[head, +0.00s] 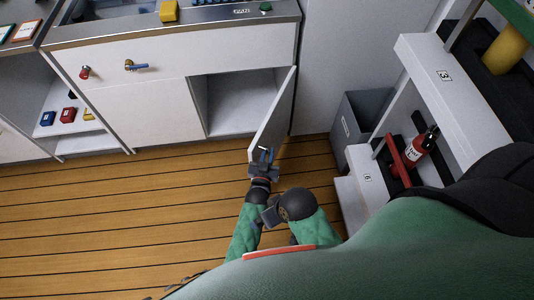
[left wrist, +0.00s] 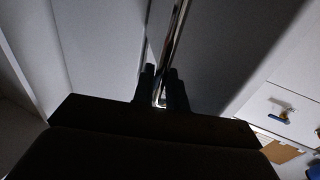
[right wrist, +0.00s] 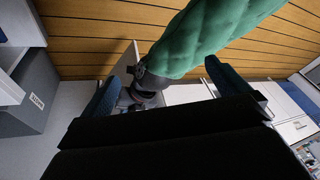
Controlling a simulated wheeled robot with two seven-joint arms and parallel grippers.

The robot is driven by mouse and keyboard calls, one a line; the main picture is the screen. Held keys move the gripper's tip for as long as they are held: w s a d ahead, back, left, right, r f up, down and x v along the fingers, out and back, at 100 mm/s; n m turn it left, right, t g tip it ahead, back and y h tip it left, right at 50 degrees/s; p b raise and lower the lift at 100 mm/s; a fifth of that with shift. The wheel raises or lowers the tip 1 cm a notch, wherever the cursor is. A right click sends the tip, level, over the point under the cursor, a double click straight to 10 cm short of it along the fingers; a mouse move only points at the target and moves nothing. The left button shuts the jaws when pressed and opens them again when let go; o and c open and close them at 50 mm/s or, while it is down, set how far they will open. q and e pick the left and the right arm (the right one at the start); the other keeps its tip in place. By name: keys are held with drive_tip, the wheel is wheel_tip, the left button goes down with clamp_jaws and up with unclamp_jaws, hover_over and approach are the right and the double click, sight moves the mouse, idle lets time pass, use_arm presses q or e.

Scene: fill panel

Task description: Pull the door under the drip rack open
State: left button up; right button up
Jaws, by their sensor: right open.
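The white cabinet door (head: 273,118) under the counter stands swung open, showing the empty grey inside of the cabinet (head: 238,102). My left gripper (head: 263,160) is at the lower part of the door's outer side, by a small silver handle (head: 264,149). In the left wrist view the dark fingers of my left gripper (left wrist: 162,88) stand close together around a shiny strip that looks like this handle. The exact contact is dark. My right gripper (right wrist: 162,72) is open and empty, with its blue fingers apart; my left arm passes behind them.
A grey bin (head: 362,118) and a white shelf unit (head: 425,75) with a red bottle (head: 423,140) stand to the right. A drawer with a blue handle (head: 137,66) and a red knob (head: 85,72) is left of the opening. The wooden floor (head: 130,205) is clear at left.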

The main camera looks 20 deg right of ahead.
drive_tip(key=shift+s+f, duration=0.15)
drive_tip(key=shift+s, duration=0.1)
use_arm(q)
drive_tip(key=b+v, duration=0.1)
drive_tip(key=v, duration=0.6)
drive_tip(key=shift+s+a, duration=0.2)
drive_tip(key=shift+s, duration=0.15)
use_arm(e)
drive_tip(key=shift+w+a+f+y, duration=0.3)
drive_tip(key=shift+w+a+f, duration=0.25)
drive_tip(key=shift+a+f, duration=0.15)
